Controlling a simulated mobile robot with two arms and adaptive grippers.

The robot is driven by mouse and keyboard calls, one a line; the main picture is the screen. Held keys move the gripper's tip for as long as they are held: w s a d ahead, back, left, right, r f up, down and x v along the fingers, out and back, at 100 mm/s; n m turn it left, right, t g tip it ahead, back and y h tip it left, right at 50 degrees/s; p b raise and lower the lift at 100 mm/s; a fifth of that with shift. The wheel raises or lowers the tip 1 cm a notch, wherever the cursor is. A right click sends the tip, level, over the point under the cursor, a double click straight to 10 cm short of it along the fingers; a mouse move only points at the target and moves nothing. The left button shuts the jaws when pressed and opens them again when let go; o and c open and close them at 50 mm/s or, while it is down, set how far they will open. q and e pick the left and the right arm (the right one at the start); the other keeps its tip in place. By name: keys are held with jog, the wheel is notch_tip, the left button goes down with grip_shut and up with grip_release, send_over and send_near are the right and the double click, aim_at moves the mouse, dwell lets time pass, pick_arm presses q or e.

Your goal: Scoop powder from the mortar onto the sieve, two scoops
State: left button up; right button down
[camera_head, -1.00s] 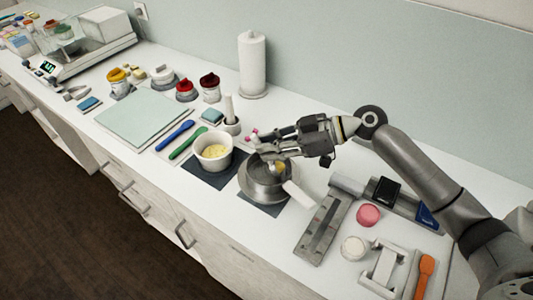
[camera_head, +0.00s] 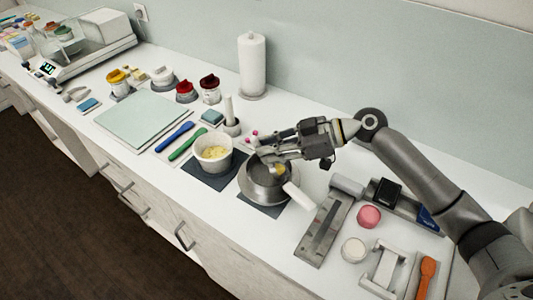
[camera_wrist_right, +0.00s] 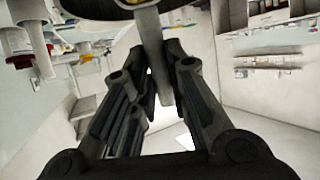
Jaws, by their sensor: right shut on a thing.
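The mortar (camera_head: 213,166) is a white bowl with pale yellow powder inside, on a dark mat left of the sieve. The sieve (camera_head: 262,189) is a round metal pan with a white handle pointing toward the lower right. My right gripper (camera_head: 264,157) is over the sieve, shut on a scoop. The scoop's grey handle (camera_wrist_right: 153,55) runs between the fingers in the right wrist view, where a dark round shape with some yellow shows at the top edge. A small yellow patch shows at the sieve below the fingers. Whether it lies on the scoop or the sieve I cannot tell. My left gripper is out of view.
A blue spatula (camera_head: 174,136) and a green spatula (camera_head: 188,143) lie left of the mortar. A pestle in a white holder (camera_head: 231,122) stands behind it. A paper roll (camera_head: 252,65) stands at the back. A metal stand (camera_head: 325,228) and an orange spoon (camera_head: 426,277) lie to the right.

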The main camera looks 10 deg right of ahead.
jog(key=shift+r, duration=0.2)
notch_tip(320, 180, up, 7)
jog(key=p, duration=0.3)
jog(key=shift+f+p, duration=0.15)
jog(key=shift+p, duration=0.2)
dwell(0.7)
